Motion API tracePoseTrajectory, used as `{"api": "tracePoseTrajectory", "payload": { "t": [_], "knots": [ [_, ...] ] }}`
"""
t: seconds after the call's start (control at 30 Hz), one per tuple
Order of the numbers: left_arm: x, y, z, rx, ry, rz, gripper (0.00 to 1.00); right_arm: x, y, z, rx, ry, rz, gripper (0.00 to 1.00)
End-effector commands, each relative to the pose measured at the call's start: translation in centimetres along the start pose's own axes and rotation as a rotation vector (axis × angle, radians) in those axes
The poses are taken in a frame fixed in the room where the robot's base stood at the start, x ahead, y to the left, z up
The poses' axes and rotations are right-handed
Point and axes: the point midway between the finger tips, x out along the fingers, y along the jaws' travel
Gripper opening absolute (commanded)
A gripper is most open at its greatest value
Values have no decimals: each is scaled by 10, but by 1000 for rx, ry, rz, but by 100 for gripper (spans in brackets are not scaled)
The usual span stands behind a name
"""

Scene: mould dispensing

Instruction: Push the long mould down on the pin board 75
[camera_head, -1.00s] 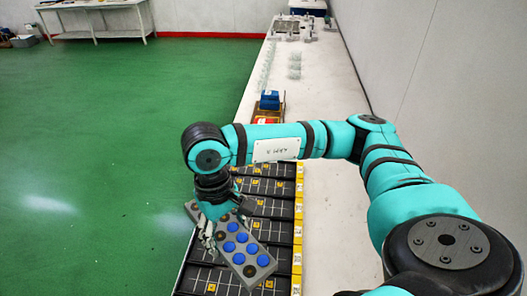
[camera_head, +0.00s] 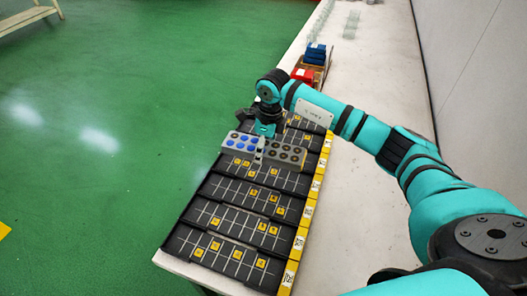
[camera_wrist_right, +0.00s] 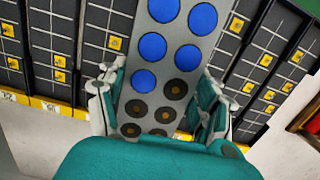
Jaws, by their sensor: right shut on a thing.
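The long mould (camera_head: 283,154) is a grey bar with blue round caps on one half and dark round holes with brown centres on the other. My right gripper (camera_head: 262,150) is shut across its middle. In the wrist view, the mould (camera_wrist_right: 166,62) runs between the two fingers of the right gripper (camera_wrist_right: 158,98). The mould lies over the black pin boards (camera_head: 252,194), towards their far end. I cannot tell whether it touches the board below. The numbers on the boards are too small to read, so I cannot single out 75. My left gripper is not in view.
The boards form a row with white grid lines, yellow squares and a yellow label strip (camera_head: 309,208) on the right. A red box (camera_head: 303,75) and blue boxes (camera_head: 315,53) stand beyond. The white table (camera_head: 350,215) is bare on the right; green floor lies left.

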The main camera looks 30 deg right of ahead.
Motion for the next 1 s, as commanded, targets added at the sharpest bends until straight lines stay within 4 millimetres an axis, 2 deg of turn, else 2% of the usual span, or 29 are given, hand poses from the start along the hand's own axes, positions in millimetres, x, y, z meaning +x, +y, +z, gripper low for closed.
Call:
{"api": "tracePoseTrajectory", "payload": {
  "t": [0.07, 0.17, 0.7, 1.0],
  "knots": [
    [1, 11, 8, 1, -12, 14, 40, 2, -2, 1, 30, -4, -4, 8],
    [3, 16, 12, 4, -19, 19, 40, 5, -3, 0, 38, -5, -5, 8],
    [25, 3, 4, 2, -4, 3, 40, 41, -2, -4, 33, -5, -4, 8],
    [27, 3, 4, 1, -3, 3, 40, 46, -2, -4, 33, -5, -5, 8]
  ]
}}
